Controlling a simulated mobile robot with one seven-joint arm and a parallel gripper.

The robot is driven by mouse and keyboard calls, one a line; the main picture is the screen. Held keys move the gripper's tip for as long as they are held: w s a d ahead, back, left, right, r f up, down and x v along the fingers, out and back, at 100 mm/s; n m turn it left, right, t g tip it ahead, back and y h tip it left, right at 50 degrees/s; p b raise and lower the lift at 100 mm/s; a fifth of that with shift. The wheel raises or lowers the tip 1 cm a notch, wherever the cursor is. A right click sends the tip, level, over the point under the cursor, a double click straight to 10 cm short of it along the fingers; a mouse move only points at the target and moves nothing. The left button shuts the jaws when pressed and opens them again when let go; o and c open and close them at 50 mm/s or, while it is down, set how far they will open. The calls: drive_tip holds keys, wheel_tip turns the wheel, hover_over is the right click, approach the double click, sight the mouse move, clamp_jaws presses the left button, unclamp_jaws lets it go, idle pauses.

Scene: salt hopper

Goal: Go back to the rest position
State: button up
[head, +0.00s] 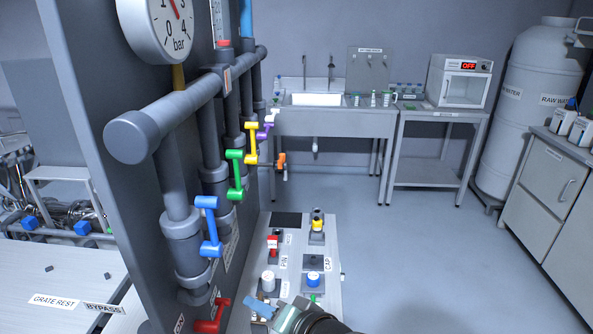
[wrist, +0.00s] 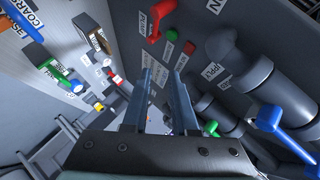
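My gripper (wrist: 164,76) shows in the wrist view with its two blue-grey fingers apart and nothing seen between them. In the head view my gripper (head: 264,308) is at the bottom middle, partly cut off, over the near end of the small bench (head: 325,280) and to the right of the red lever (head: 210,318). The red lever also shows in the wrist view (wrist: 157,22), beyond the fingers on the dark panel. No rest position is marked in either view.
The dark panel (head: 100,90) with grey pipes stands close on the left. Blue (head: 210,228), green (head: 236,175) and yellow (head: 252,143) levers stick out from it. Knobs and blocks, including a white cylinder (head: 268,281), stand on the bench. Open floor (head: 420,250) lies to the right.

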drive_tip(key=w+d+r+n+t+h, duration=0.15)
drive_tip(key=r+t, duration=0.35)
drive_tip(key=r, duration=0.7)
drive_tip(key=w+d+r+n+t+h, duration=0.1)
drive_tip(key=d+r+t+h, duration=0.25)
drive_tip(key=r, duration=0.95)
drive_tip(key=s+d+r+t+h, duration=0.1)
drive_tip(key=s+r+t+h, duration=0.1)
drive_tip(key=s+r+t, duration=0.3)
drive_tip(key=s+d+r+t+h, duration=0.1)
drive_tip(key=s+r+t, duration=0.4)
drive_tip(key=s+r, duration=0.5)
wheel_tip(320, 180, up, 8)
drive_tip(key=shift+s+f+n+h, duration=0.15)
drive_tip(key=shift+s+n+h, duration=0.2)
drive_tip(key=shift+n+h, duration=0.1)
